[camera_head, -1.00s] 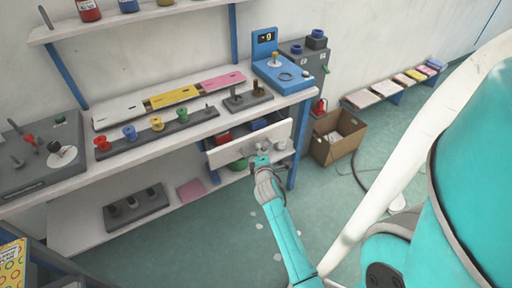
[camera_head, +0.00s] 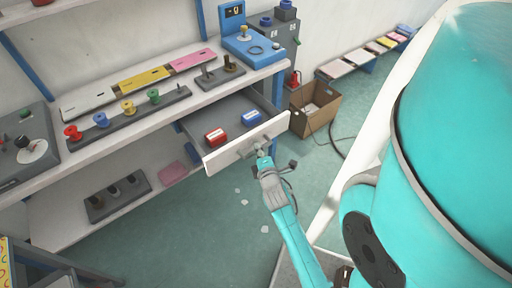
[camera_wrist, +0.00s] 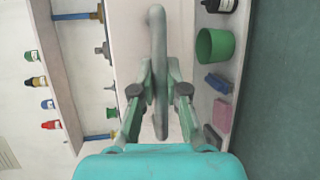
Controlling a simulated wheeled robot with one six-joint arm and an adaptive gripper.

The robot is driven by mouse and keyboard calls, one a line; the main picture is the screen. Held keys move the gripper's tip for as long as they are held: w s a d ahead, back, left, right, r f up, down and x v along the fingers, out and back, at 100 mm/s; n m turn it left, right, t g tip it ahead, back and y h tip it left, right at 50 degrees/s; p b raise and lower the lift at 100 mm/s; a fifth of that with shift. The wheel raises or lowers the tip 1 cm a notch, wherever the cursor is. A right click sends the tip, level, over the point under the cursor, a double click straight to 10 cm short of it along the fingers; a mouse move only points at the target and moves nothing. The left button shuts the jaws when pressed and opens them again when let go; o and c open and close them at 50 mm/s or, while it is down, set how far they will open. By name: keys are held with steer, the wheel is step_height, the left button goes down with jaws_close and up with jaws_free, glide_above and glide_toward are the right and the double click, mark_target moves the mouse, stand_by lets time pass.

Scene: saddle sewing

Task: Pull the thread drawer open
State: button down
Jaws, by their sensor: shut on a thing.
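The thread drawer (camera_head: 223,159) stands pulled well out from under the workbench, its white front facing me. A red box (camera_head: 215,136) and a blue box (camera_head: 250,117) sit inside it. The grey bar handle (camera_head: 244,153) crosses the drawer front. My gripper (camera_head: 262,162) is at the handle's right part. In the wrist view the handle (camera_wrist: 157,40) runs upright between the two fingers of my gripper (camera_wrist: 159,90), which are shut on it. The fingers hide part of the bar.
The workbench top (camera_head: 135,128) carries a spool rack (camera_head: 130,118), coloured trays and a blue device (camera_head: 245,40). A cardboard box (camera_head: 315,108) stands on the floor to the right. A lower shelf (camera_head: 65,220) holds a grey block.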

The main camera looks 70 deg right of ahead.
steer(key=c, duration=1.2)
jaws_free()
steer(key=v, duration=1.2)
steer(key=s+a+r+m+t+y, duration=0.25)
steer(key=a+y, duration=0.25)
steer(key=a, duration=0.6)
steer(key=s+a+r+m+t+y, duration=0.1)
steer(key=s+a+m+t+y, duration=0.3)
steer(key=a, duration=0.8)
steer(key=s+a+r+y, duration=0.1)
steer(key=s+a+r+m+y, duration=0.1)
steer(key=r, duration=0.1)
steer(key=s+a+r+g+y, duration=0.1)
steer(key=a+r+y, duration=0.1)
steer(key=shift+s+m, duration=0.15)
steer(key=shift+m, duration=0.1)
